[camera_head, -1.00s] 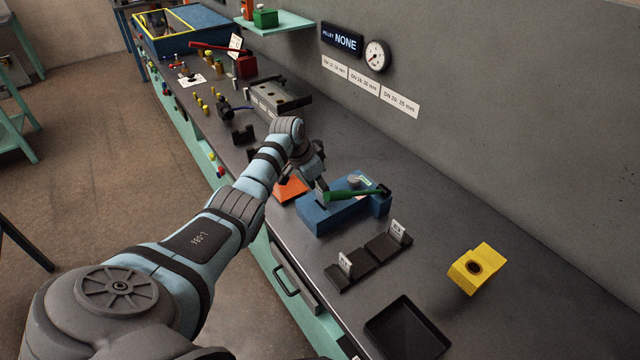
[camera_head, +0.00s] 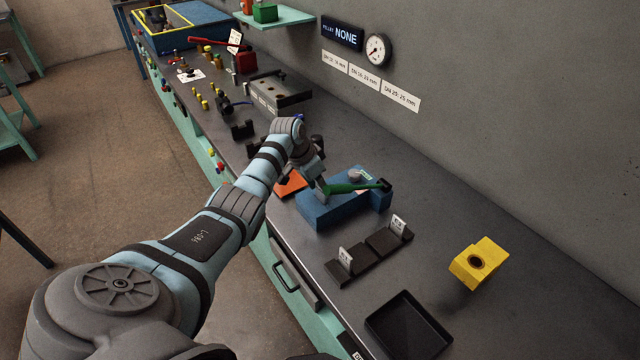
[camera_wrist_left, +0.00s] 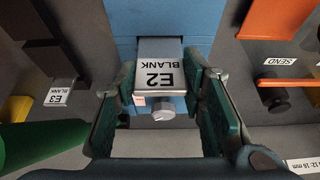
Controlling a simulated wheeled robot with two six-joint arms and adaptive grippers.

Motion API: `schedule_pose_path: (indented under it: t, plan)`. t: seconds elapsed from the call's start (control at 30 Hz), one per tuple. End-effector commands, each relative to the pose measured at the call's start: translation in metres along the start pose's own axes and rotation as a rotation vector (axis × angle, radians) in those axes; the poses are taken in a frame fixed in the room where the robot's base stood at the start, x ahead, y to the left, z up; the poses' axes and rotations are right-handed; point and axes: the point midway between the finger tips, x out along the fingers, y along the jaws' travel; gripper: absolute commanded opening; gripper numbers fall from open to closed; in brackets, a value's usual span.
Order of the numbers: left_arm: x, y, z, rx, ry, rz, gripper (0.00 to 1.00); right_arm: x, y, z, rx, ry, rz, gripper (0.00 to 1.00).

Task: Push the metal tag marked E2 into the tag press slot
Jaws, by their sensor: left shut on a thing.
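The metal tag marked E2 (camera_wrist_left: 160,75) lies between the fingers of my left gripper (camera_wrist_left: 165,105) in the left wrist view, with "BLANK" printed on it. The gripper is shut on it. The tag's far end is at the dark slot in the blue tag press (camera_wrist_left: 190,22); how deep it sits I cannot tell. In the head view my left gripper (camera_head: 320,188) is at the near left side of the blue press (camera_head: 335,212), and the tag is hidden there. The green press lever (camera_head: 355,187) lies across the top. My right gripper is not in view.
Black holders (camera_head: 350,268) with upright tags stand right of the press; an E3 tag (camera_wrist_left: 60,92) shows in the wrist view. An orange piece (camera_head: 291,185) lies left of the press. A black tray (camera_head: 408,328) and yellow block (camera_head: 480,262) are farther right.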

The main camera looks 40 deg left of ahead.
Motion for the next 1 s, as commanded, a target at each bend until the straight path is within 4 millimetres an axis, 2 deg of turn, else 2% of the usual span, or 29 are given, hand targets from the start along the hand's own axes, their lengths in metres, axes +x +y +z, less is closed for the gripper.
schedule_pose_path:
  t: [1.0]
  plan:
    - [0.025, 0.0, 0.01, 0.001, 0.0, 0.001, 0.09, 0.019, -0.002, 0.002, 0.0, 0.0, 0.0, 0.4]
